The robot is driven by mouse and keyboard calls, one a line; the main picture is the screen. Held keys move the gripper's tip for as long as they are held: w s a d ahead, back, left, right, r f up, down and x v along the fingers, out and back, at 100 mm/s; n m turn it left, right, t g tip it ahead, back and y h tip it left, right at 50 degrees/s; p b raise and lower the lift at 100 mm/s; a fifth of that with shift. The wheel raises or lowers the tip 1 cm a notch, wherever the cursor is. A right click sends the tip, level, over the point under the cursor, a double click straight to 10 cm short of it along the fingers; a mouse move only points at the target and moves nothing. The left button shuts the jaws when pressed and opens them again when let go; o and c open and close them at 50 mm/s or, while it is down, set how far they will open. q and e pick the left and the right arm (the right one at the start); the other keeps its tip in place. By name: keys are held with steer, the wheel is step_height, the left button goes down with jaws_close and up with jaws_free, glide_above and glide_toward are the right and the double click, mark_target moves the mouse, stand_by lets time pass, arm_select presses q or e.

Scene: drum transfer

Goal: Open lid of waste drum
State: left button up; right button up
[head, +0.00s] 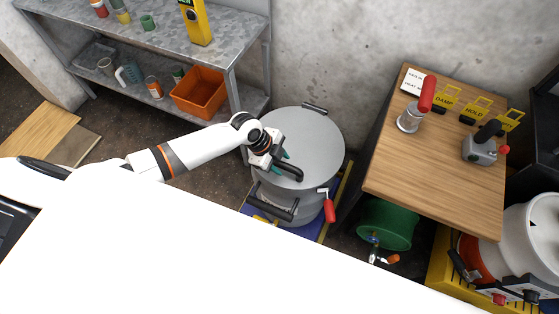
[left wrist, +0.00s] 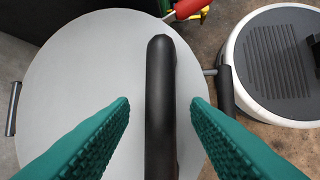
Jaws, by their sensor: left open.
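The waste drum (head: 270,198) is a grey metal drum standing on the floor between the shelf and the wooden table. Its flat grey lid (head: 313,137) is on and looks level. A black bar handle (head: 287,171) sits on the lid; in the left wrist view this handle (left wrist: 161,105) runs upright through the middle. My left gripper (head: 284,164) is over the lid at the handle. Its green fingers (left wrist: 158,107) are open, one on each side of the handle, with gaps to it. A red-gripped lever (head: 329,208) hangs on the drum's side. My right gripper is not in view.
A wooden table (head: 400,170) with a red-handled tool (head: 426,95) and a grey device (head: 480,148) stands to the right. A green drum (head: 386,224) lies under it. A metal shelf (head: 160,38) with an orange bin (head: 200,92) stands back left.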

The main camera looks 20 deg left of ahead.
arm_select(q)
jaws_close()
stand_by(0.3)
steer(key=shift+w+r+p, duration=0.2)
steer(key=shift+r+p, duration=0.2)
steer(key=shift+r, duration=0.2)
steer(key=w+r+g+p, duration=0.2)
steer(key=w+r, duration=0.7)
steer(key=r, duration=0.5)
steer(key=shift+r+n+g+p, duration=0.3)
steer(key=shift+p, duration=0.4)
steer(key=shift+d, duration=0.1)
